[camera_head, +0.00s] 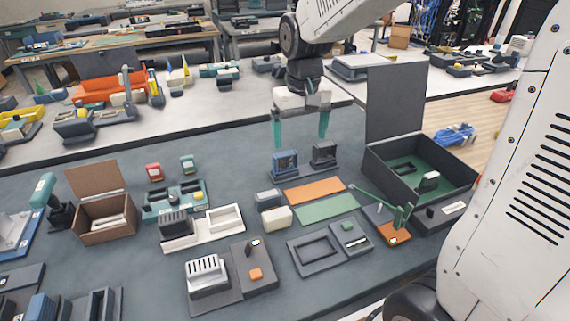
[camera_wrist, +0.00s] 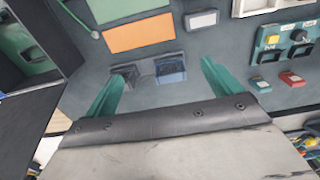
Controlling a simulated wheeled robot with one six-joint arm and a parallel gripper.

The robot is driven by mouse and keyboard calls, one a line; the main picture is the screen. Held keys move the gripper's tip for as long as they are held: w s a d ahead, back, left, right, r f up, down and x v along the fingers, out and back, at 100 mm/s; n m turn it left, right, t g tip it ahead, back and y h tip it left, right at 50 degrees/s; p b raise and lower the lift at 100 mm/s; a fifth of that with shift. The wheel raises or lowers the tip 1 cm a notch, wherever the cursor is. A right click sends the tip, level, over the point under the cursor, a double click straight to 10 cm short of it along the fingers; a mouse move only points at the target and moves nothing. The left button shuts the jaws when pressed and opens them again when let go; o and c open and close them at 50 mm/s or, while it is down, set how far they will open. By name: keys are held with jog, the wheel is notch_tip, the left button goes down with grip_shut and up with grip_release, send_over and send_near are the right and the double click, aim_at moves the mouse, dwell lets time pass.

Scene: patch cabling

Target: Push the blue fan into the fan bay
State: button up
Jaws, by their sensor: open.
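The blue fan (camera_head: 285,163) is a boxy block standing upright on a dark base, with a similar dark block (camera_head: 323,153) to its right. In the wrist view the blue fan (camera_wrist: 170,70) shows between the green fingers, with the dark block (camera_wrist: 123,78) to its left. My gripper (camera_head: 300,138) is open and empty, fingers pointing down, over the area of the two blocks; it also shows in the wrist view (camera_wrist: 160,75). It does not appear to touch either block. I cannot tell for certain which recess is the fan bay.
A large open dark box (camera_head: 420,158) with a green board stands at right. A white tray (camera_head: 225,218) holds a dark finned block beside an empty recess. A dark tray (camera_head: 290,256) has a rectangular recess. Flat orange (camera_head: 315,189) and green (camera_head: 327,209) panels lie in front.

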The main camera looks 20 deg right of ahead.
send_over(285, 153)
jog(key=f, duration=0.6)
jog(key=shift+s+a, duration=0.25)
jog(key=shift+s, duration=0.1)
jog(key=f, duration=0.7)
jog(key=shift+w+d+f, duration=0.2)
jog(key=shift+w+f, duration=0.1)
jog(key=shift+f, duration=0.1)
jog(key=shift+c, duration=0.3)
jog(key=c, duration=1)
jog(key=shift+r, duration=0.15)
jog(key=shift+c, duration=0.2)
